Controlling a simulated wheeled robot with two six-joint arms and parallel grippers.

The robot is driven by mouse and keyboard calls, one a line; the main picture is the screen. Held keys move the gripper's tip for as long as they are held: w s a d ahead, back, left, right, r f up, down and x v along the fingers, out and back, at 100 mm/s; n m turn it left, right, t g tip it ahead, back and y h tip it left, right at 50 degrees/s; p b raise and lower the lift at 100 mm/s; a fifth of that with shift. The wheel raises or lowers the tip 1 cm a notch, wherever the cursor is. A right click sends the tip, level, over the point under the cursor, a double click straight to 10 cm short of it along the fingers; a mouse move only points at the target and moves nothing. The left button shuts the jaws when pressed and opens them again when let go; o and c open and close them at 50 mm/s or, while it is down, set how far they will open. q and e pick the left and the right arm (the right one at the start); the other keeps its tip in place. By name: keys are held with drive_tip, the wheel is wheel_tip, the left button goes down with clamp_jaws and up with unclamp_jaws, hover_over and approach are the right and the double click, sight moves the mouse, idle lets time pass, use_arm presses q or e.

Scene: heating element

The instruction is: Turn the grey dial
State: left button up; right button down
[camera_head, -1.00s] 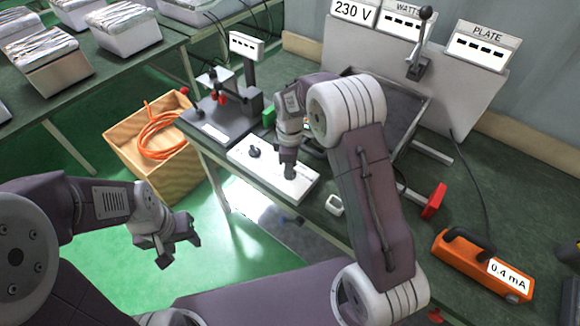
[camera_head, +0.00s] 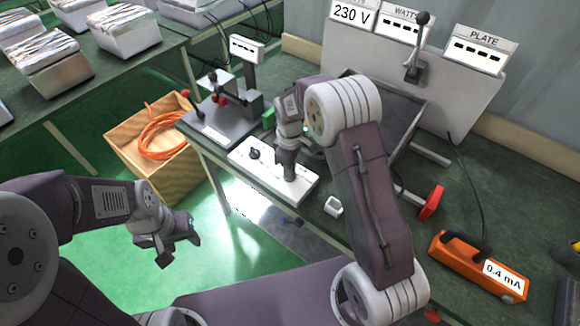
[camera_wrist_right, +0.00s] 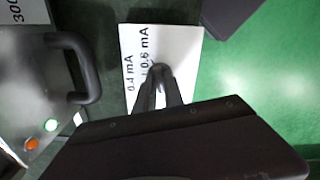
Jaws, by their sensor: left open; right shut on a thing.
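A white panel (camera_head: 240,158) lies on the bench, with a small dark knob (camera_head: 254,154) standing on its left part. My right gripper (camera_head: 289,175) points down at the panel's right part. It is shut on what appears to be the grey dial, mostly hidden by the fingers. In the right wrist view the shut fingers (camera_wrist_right: 158,76) stand over the white panel (camera_wrist_right: 185,45), beside the printed marks "0.4 mA" and "0.6 mA". My left gripper (camera_head: 178,240) is open and empty, over the green floor away from the bench.
A black stand (camera_head: 215,125) is left of the panel. A small white ring-like piece (camera_head: 333,206), a red wheel (camera_head: 431,203) and an orange meter (camera_head: 475,268) marked "0.4 mA" are to the right. A wooden box (camera_head: 165,180) with orange cable stands on the floor.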

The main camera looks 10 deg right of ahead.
drive_tip(key=m+p, duration=0.2)
drive_tip(key=m, duration=0.2)
drive_tip(key=shift+r+m, duration=0.1)
drive_tip(key=shift+m, duration=0.2)
drive_tip(key=m+p, duration=0.1)
drive_tip(key=m, duration=0.4)
drive_tip(key=shift+p, duration=0.4)
drive_tip(key=m+p, duration=0.1)
drive_tip(key=m, duration=0.4)
drive_tip(key=shift+m, duration=0.4)
drive_tip(key=m+p, duration=0.1)
drive_tip(key=m, duration=0.4)
drive_tip(key=shift+w, duration=0.1)
drive_tip(key=shift+m, duration=0.3)
drive_tip(key=c, duration=1.4)
unclamp_jaws()
drive_tip(key=shift+c, duration=0.2)
